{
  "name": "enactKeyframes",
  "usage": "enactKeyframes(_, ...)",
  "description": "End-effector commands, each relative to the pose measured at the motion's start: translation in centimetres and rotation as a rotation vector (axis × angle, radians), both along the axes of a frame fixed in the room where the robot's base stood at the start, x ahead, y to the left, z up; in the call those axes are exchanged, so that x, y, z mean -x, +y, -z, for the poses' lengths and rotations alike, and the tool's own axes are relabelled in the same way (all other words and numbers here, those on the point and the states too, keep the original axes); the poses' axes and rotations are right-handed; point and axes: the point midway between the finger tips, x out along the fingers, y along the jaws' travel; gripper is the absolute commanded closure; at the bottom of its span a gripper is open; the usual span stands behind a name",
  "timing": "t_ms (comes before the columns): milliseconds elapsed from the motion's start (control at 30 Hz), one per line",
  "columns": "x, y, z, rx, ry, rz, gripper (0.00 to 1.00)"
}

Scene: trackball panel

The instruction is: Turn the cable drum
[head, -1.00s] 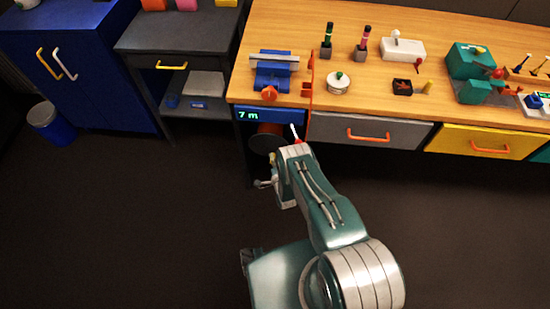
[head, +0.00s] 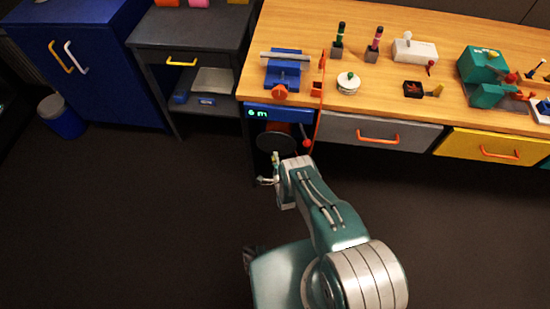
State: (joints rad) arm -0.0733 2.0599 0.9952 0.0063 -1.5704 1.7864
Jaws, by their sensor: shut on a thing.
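The cable drum (head: 274,141) is a dark round disc with orange-brown behind it, in the opening under the bench's left end. A blue panel (head: 279,113) above it has a green readout ending in "m"; its digit is too small to read surely. My gripper (head: 268,175) is low in front of the drum, shut at the drum's lower front. The exact grip is small and partly hidden by my wrist. A thin lever with a red knob (head: 306,143) hangs right of the drum, close above my wrist.
An upright orange-red strip (head: 318,100) edges the bench right of the panel. A grey drawer (head: 345,131) and a yellow drawer (head: 480,146) have protruding orange handles. A blue bin (head: 62,117) stands far left. The dark floor left of my arm is clear.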

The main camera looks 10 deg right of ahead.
Motion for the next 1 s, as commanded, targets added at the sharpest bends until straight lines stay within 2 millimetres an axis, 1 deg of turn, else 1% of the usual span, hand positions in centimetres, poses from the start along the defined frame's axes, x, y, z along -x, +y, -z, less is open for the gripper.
enactKeyframes(33, 0.2, 0.0, 0.3, 0.001, 0.01, -0.001, 1.0)
enactKeyframes(133, 0.2, 0.0, 0.3, 0.002, 0.01, -0.002, 1.0)
enactKeyframes(167, 0.2, 0.0, 0.3, 0.002, 0.01, -0.002, 0.65)
enactKeyframes(200, 0.2, 0.1, 0.3, 0.002, 0.011, -0.002, 0.47)
enactKeyframes(233, 0.2, 0.1, 0.3, 0.002, 0.01, -0.002, 0.35)
enactKeyframes(567, 0.1, 0.1, 0.1, 0.002, 0.003, -0.001, 0.35)
enactKeyframes(667, 0.4, 0.0, 0.1, 0.002, 0.003, -0.001, 0.35)
enactKeyframes(767, 1.6, 0.0, 0.3, 0.003, 0.005, -0.002, 0.35)
enactKeyframes(1000, 5.7, -0.3, 0.7, 0.003, 0.009, -0.002, 0.35)
